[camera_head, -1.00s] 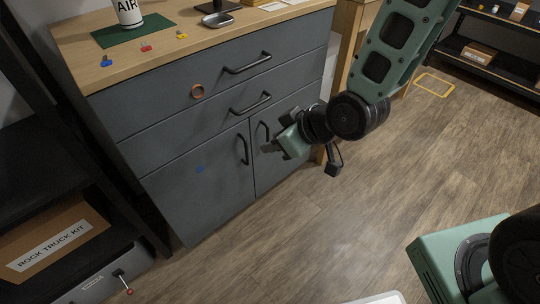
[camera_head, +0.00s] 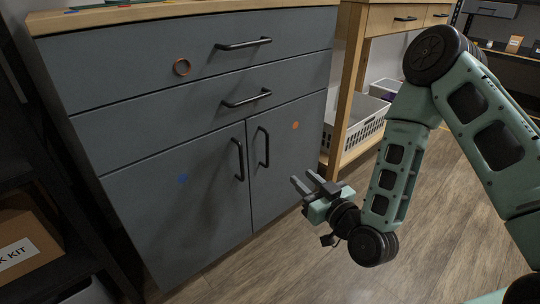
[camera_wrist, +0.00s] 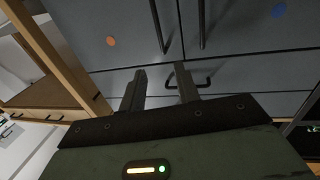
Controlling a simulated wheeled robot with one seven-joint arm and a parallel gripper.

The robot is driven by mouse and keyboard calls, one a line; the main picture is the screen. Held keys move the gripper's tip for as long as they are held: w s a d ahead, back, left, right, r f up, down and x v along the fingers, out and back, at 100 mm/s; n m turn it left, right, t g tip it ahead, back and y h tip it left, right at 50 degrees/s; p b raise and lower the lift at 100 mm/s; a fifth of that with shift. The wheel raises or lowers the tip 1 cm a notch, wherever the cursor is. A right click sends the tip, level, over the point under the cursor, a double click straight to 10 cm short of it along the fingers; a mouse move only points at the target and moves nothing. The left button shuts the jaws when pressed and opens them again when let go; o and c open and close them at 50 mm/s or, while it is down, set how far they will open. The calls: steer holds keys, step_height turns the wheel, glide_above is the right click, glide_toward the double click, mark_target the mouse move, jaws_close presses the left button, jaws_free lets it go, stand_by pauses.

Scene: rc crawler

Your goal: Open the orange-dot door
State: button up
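The orange-dot door is the right door (camera_head: 290,160) of a grey cabinet. Its orange dot (camera_head: 295,126) shows near its upper right, and it also shows in the wrist view (camera_wrist: 111,41). The door is shut. Its black vertical handle (camera_head: 264,147) is at its left edge, and the handle also shows in the wrist view (camera_wrist: 160,25). My gripper (camera_head: 304,184) is open and empty, in front of the door, to the right of and below the handle. In the wrist view its two fingers (camera_wrist: 162,85) stand apart, with the handle lying beyond them.
The left door (camera_head: 190,195) has a blue dot (camera_head: 183,178) and its own handle (camera_head: 239,159). Two drawers with black handles are above. A wooden bench (camera_head: 352,80) with a white basket (camera_head: 355,125) stands at right. The floor (camera_head: 270,270) in front is clear.

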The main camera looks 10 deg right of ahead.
mark_target(268, 145)
steer(key=b+x, duration=0.9)
steer(key=x, duration=0.8)
steer(key=shift+b, duration=0.4)
steer(key=shift+c, duration=0.3)
jaws_close()
